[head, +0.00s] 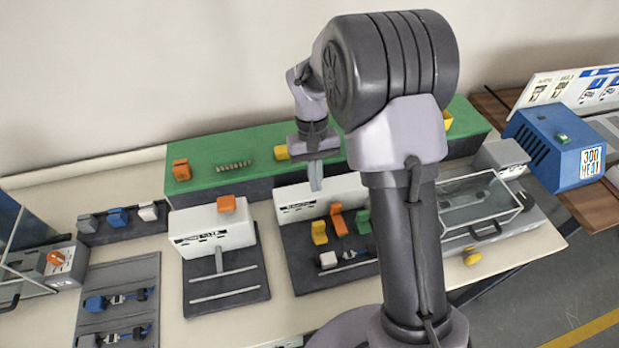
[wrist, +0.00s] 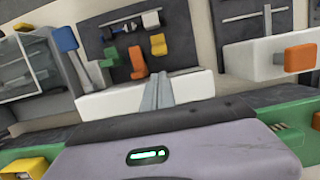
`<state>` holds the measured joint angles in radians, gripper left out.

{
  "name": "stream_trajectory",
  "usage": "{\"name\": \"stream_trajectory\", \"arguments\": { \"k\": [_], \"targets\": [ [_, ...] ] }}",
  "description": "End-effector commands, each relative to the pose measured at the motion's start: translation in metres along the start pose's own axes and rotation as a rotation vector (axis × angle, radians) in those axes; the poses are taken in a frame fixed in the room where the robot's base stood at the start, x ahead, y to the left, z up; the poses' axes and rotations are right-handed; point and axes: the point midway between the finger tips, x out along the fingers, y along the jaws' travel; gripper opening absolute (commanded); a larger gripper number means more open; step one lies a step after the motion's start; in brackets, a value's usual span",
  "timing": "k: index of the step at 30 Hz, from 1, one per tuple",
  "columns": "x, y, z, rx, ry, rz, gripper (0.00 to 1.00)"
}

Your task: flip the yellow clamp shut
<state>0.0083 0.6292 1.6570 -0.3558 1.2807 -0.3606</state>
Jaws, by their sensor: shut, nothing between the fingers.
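The yellow clamp (head: 319,232) is on the dark fixture plate (head: 300,265), in front of the white block (head: 290,204), left of an orange clamp (head: 338,220) and a green clamp (head: 363,222). In the wrist view the yellow clamp (wrist: 158,45) lies beyond my fingertips, with the orange clamp (wrist: 137,62) beside it. Its handle position is hard to judge. My gripper (head: 316,187) points down near the white block, behind the yellow clamp and apart from it. Its fingers (wrist: 162,78) are together and empty.
A green-topped shelf (head: 220,155) runs behind, with an orange block (head: 181,170) and yellow blocks on it. A white block with an orange knob (head: 226,204) stands to the left. A clear-walled box (head: 480,205) stands to the right. A white cube (head: 328,260) sits lower on the plate.

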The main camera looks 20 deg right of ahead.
Motion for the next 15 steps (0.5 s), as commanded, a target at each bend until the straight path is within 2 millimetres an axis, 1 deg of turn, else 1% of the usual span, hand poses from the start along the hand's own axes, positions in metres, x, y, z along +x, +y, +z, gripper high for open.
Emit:
{"name": "stream_trajectory", "arguments": {
  "k": [3, 11, 14, 15],
  "targets": [
    [0.006, 0.001, -0.003, -0.006, -0.014, 0.003, 0.0],
    [0.007, 0.001, -0.003, -0.005, -0.013, 0.003, 0.0],
    [0.016, 0.001, -0.002, -0.005, -0.016, 0.003, 0.0],
    [0.023, 0.001, -0.003, -0.006, -0.016, 0.003, 0.0]
  ]
}}
